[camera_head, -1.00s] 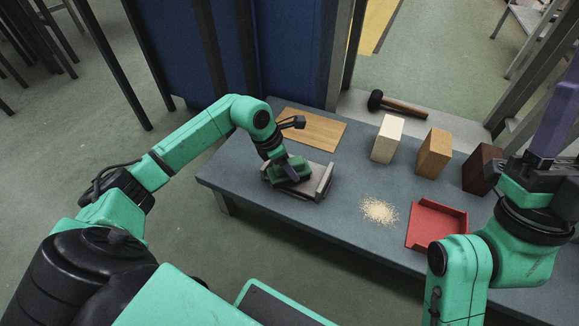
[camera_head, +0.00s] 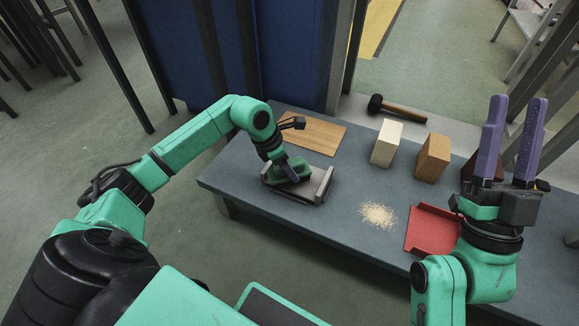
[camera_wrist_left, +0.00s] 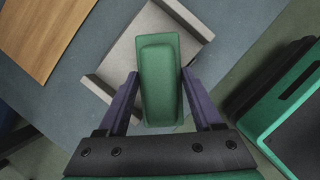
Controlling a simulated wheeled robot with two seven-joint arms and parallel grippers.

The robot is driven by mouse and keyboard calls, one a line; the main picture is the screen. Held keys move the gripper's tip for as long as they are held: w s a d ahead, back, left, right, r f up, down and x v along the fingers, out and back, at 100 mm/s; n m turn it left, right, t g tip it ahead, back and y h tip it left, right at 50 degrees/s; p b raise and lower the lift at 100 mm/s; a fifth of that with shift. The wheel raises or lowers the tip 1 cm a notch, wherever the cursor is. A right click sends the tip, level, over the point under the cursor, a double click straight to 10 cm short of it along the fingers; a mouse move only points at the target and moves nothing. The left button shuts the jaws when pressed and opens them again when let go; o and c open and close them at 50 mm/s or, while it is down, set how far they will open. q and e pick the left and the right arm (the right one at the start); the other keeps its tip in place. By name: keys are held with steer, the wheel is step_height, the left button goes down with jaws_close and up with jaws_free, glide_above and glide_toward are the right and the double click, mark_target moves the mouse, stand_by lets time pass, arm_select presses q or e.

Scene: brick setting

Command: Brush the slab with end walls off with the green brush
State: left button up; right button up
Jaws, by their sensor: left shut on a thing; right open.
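The grey slab with end walls (camera_head: 322,184) lies on the table at left of centre. It also shows in the left wrist view (camera_wrist_left: 122,55). My left gripper (camera_head: 288,168) is shut on the green brush (camera_wrist_left: 160,80), one purple finger on each side of it. The brush is over the slab, between its end walls; whether it touches the surface I cannot tell. My right gripper (camera_head: 507,150) is open and empty, its fingers pointing up above the right part of the table.
A pile of crumbs (camera_head: 378,215) and a red dustpan-like tray (camera_head: 428,230) lie right of the slab. A wooden board (camera_head: 312,133) lies behind it. A cream block (camera_head: 386,143), a brown block (camera_head: 432,158) and a mallet (camera_head: 397,108) stand or lie farther back.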

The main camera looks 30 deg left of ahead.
mark_target(291, 162)
arm_select(q)
steer(key=shift+r, duration=0.2)
steer(key=shift+r+p, duration=0.35)
steer(key=shift+r, duration=0.3)
steer(key=shift+r+p, duration=0.3)
steer(key=shift+p, duration=0.15)
steer(key=shift+r, duration=0.2)
arm_select(e)
step_height(291, 162, down, 20)
steer(key=w+a+m+g+h, duration=0.2)
steer(key=g+h, duration=0.2)
steer(key=g, duration=0.2)
arm_select(q)
steer(key=shift+r+p, duration=0.3)
steer(key=shift+p, duration=0.1)
steer(key=shift+r, duration=0.25)
steer(key=shift+r+p, duration=0.35)
steer(key=shift+p, duration=0.1)
steer(key=shift+r, duration=0.3)
arm_select(e)
steer(key=s+f+g, duration=0.3)
steer(key=s+f, duration=0.1)
steer(key=f, duration=0.5)
steer(key=s+f+m+g, duration=0.1)
steer(key=s+f+g, duration=0.2)
steer(key=f, duration=0.6)
steer(key=shift+s+a+g+h, duration=0.3)
steer(key=shift+s+a, duration=0.15)
steer(key=shift+s, duration=0.55)
